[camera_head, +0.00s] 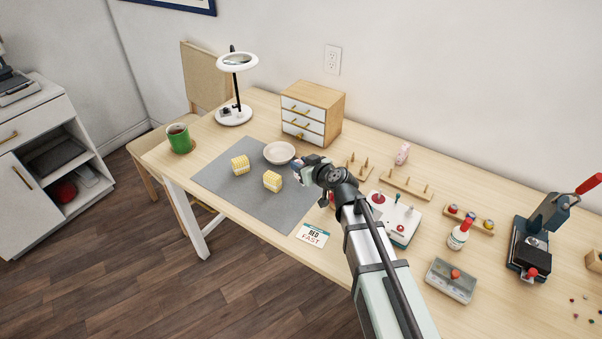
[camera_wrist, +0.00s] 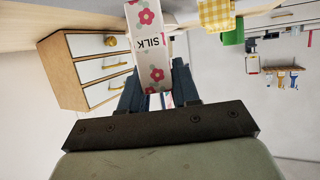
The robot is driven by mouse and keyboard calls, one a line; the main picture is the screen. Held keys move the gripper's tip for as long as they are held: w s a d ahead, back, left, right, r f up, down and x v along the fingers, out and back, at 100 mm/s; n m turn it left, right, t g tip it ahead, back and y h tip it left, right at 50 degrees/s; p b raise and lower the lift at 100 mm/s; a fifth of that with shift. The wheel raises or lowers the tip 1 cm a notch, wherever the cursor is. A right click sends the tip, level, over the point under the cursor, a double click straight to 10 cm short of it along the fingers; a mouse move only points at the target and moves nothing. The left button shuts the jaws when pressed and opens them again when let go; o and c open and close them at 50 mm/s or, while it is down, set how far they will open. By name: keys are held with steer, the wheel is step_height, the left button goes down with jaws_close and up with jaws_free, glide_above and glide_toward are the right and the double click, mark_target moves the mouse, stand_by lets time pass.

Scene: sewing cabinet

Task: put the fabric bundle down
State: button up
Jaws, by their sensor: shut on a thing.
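My gripper (camera_head: 301,167) is over the right part of the grey mat (camera_head: 226,172), close to the cream dish. In the wrist view my gripper (camera_wrist: 157,84) is shut on a white fabric bundle (camera_wrist: 146,32) with pink flowers and a label reading SILK. The bundle sticks out past the fingertips. In the head view my gripper mostly hides it, and I cannot tell whether it touches the mat. Two yellow checked bundles, one at the left (camera_head: 240,165) and one nearer (camera_head: 272,181), sit on the mat. A yellow checked bundle (camera_wrist: 215,13) also shows in the wrist view.
A cream dish (camera_head: 279,152) is at the mat's back edge, before a small drawer cabinet (camera_head: 326,100). A green mug (camera_head: 179,139) and a lamp (camera_head: 234,114) stand left. A card (camera_head: 313,235) lies at the front. Spool racks and tools crowd the right. The mat's front is bare.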

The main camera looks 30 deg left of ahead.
steer(key=shift+f, duration=1.8)
steer(key=shift+f, duration=0.1)
steer(key=o, duration=1)
steer(key=v, duration=1.2)
steer(key=shift+r, duration=0.2)
